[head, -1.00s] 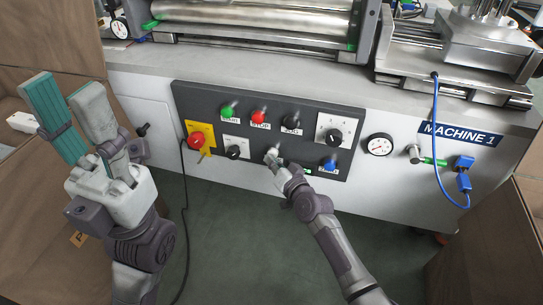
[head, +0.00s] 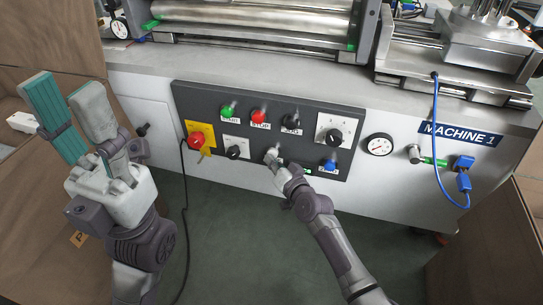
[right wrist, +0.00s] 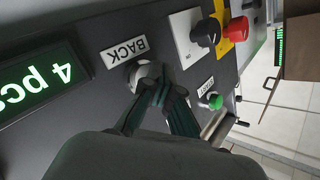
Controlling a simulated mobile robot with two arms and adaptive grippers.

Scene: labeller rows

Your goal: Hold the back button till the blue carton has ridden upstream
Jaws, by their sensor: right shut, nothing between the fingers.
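The back button (right wrist: 140,72) is a pale round knob under a white BACK label (right wrist: 124,52) in the right wrist view. My right gripper (right wrist: 163,92) is shut, its fingertips at the button and seemingly touching it; I cannot tell how far the button is pressed. In the head view my right gripper (head: 272,157) reaches the lower middle of the dark control panel (head: 190,98) and largely covers the button. My left gripper (head: 63,88) is open and empty at the left, away from the panel. No blue carton shows in either view.
Green (head: 228,112), red (head: 258,117) and black (head: 292,121) buttons sit above, and a blue button (head: 329,165) to the right. A red knob on a yellow plate (head: 207,129) is at the left. A display (right wrist: 40,82) reads 4 pcs. Brown boxes flank the machine.

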